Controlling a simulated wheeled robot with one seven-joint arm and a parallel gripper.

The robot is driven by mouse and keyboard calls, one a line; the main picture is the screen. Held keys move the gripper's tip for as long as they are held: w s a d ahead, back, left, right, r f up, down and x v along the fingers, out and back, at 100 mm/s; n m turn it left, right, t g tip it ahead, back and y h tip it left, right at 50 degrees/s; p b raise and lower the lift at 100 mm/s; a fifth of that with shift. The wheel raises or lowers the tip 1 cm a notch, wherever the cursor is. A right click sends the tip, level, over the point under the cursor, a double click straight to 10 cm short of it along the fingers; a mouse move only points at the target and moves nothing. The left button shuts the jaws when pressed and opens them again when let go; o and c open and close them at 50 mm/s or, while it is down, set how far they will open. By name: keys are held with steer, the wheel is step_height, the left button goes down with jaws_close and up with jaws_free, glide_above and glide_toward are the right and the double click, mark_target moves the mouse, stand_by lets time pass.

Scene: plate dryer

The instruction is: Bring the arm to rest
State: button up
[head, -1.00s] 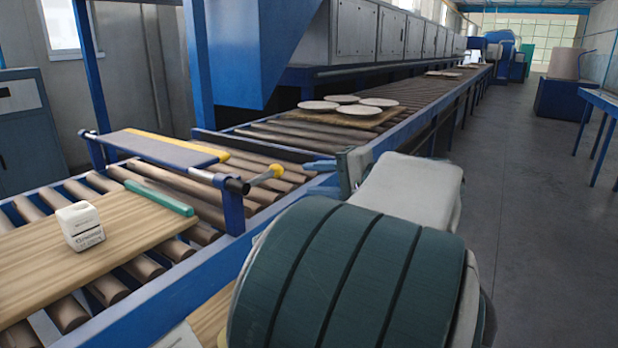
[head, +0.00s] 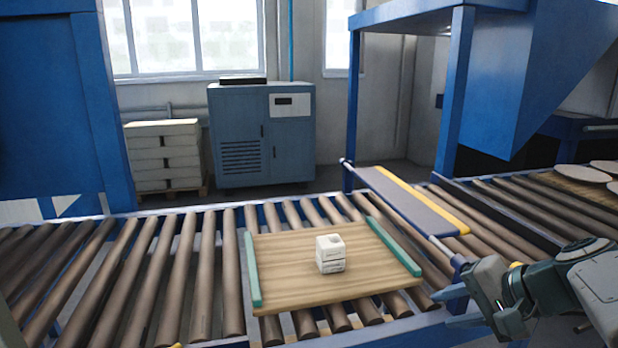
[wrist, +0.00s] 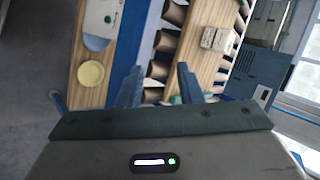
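My gripper (head: 440,308) is at the lower right of the head view, beside the near edge of the conveyor. Its two blue fingers stand apart with nothing between them, as the wrist view (wrist: 158,85) also shows. A small white box with dark print (head: 330,254) sits on a wooden board (head: 285,285) with green end strips, on the rollers. The gripper is to the right of the board and apart from the box. The box also shows in the wrist view (wrist: 217,40), beyond the right finger.
A crossbar with a yellow edge (head: 410,198) spans the roller conveyor (head: 180,270) right of the board. Round plates (head: 580,175) lie farther right. A blue cabinet (head: 262,135) stands behind. The wrist view shows a yellow disc (wrist: 90,73) on a wooden surface.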

steer(key=s+a+r+n+g+h+p, duration=0.4)
steer(key=a+n+p, duration=0.5)
steer(key=p, duration=0.6)
steer(key=s+a+r+h, duration=0.1)
steer(key=s+a+r, duration=0.1)
steer(key=s, duration=0.1)
steer(key=shift+r+n+h, duration=0.4)
stand_by(0.5)
